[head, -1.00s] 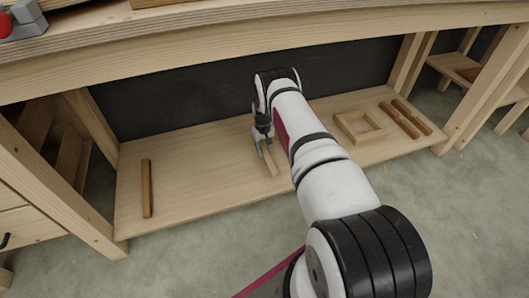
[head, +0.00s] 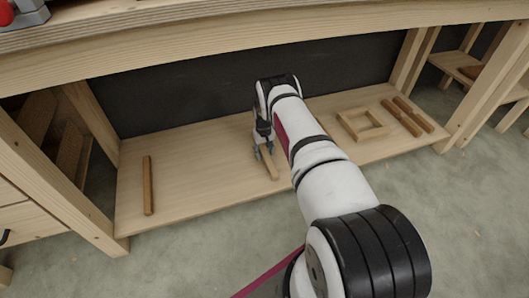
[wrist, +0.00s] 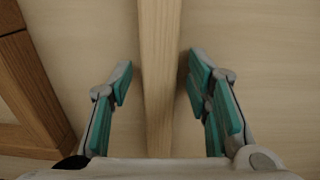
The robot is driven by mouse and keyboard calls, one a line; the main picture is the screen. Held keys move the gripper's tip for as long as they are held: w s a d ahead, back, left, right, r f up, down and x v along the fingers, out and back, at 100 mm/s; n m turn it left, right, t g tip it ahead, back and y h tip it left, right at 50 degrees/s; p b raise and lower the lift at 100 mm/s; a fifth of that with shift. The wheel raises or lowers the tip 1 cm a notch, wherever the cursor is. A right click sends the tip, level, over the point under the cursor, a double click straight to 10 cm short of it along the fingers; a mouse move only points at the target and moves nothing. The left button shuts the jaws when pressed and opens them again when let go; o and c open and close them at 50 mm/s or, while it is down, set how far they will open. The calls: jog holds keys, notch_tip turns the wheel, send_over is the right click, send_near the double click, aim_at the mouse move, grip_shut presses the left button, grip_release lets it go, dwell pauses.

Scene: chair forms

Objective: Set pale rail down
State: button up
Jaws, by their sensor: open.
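The pale rail (head: 269,163) lies on the lower shelf (head: 205,182) of the workbench. In the wrist view the pale rail (wrist: 159,75) runs lengthwise between my fingers, with a gap on each side. My gripper (head: 264,150) is open and low over the shelf, around the rail's far part. Its teal finger pads show in the wrist view (wrist: 160,82) and are apart from the rail. My arm hides some of the shelf to the right of the rail.
A darker brown rail (head: 148,185) lies alone at the shelf's left. A square wooden frame (head: 346,123) and two brown rails (head: 408,117) lie at the right. The bench top edge (head: 200,60) overhangs the shelf.

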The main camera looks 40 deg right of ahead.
aim_at(264, 152)
notch_tip(264, 152, up, 8)
jog(key=p, duration=0.3)
jog(key=shift+a+f, duration=0.1)
jog(key=shift+f, duration=0.1)
dwell(0.4)
